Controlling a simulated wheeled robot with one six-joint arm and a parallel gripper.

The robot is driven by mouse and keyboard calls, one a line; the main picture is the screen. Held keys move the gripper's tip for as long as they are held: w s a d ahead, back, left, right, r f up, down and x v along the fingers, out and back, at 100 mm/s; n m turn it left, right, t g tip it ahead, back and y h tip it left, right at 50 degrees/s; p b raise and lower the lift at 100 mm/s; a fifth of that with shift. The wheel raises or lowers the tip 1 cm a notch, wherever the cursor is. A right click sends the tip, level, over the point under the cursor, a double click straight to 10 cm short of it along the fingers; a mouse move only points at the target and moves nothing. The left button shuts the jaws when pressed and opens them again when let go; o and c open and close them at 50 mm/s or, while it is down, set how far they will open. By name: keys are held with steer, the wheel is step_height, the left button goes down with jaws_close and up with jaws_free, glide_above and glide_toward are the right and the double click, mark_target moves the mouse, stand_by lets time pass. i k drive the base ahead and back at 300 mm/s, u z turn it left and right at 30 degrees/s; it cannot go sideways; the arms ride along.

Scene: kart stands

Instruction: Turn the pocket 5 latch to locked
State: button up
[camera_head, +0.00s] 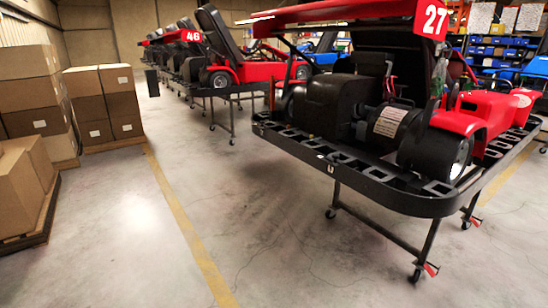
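A red and black kart with a 27 plate (434,18) rests on a black wheeled stand (400,203) at the right. The stand's bumper rim has a row of rectangular openings along its front and right side. A small white mark (331,169) is on the rim's front-left face. I cannot make out a latch or a pocket number 5 on the stand or kart. My gripper is not in view, so its state does not show.
Stacked cardboard boxes (102,100) stand on pallets at the left. More karts on stands, one with a 46 plate (191,36), line the back. Blue-bin shelving (495,50) is at the back right. Floor (120,225) with a yellow line (185,222) is clear between.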

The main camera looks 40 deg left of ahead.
mark_target(336, 156)
steer(key=u, duration=0.7)
steer(key=i, duration=2.05)
steer(key=u, duration=0.5)
